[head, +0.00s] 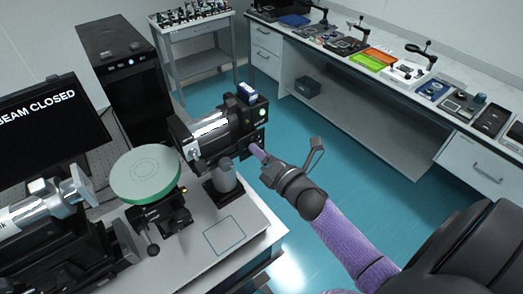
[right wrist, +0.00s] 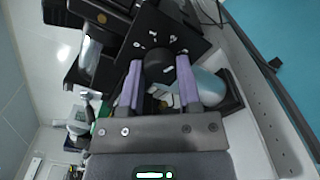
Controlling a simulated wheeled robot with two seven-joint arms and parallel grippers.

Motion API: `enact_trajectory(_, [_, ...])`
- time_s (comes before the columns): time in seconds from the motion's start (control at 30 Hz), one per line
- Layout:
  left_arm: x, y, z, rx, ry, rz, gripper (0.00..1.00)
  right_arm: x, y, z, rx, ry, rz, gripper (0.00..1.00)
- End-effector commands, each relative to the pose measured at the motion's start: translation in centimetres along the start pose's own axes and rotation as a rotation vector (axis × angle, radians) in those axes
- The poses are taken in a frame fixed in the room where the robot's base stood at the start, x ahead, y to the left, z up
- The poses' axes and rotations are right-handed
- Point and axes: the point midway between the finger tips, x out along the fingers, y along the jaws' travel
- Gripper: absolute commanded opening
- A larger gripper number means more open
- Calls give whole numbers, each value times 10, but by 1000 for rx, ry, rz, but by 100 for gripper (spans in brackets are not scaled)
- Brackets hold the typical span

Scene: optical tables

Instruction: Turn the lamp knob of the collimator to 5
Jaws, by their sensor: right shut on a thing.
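The collimator (head: 208,130), a black and silver barrel with a black rear housing, stands on a post at the right end of the near optical table (head: 200,275). My right gripper (head: 257,151) reaches its rear face from the right. In the right wrist view the purple fingers of my right gripper (right wrist: 160,78) are shut on the round black lamp knob (right wrist: 159,64). White marks surround the knob on the black rear plate (right wrist: 180,35), too small to read. The knob's setting cannot be told. In the head view the fingers hide the knob. My left gripper is not in view.
A green disc (head: 146,174) on a black mount stands left of the collimator. A screen (head: 40,118) reads "BEAM CLOSED". A long bench (head: 420,90) with several trays and instruments runs along the right wall. Blue floor is clear between the tables.

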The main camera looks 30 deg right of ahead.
Motion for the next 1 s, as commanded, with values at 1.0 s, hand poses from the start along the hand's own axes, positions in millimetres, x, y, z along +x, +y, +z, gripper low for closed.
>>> enact_trajectory(1.0, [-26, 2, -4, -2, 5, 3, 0, 0, 0, 0, 961, 0, -3, 0])
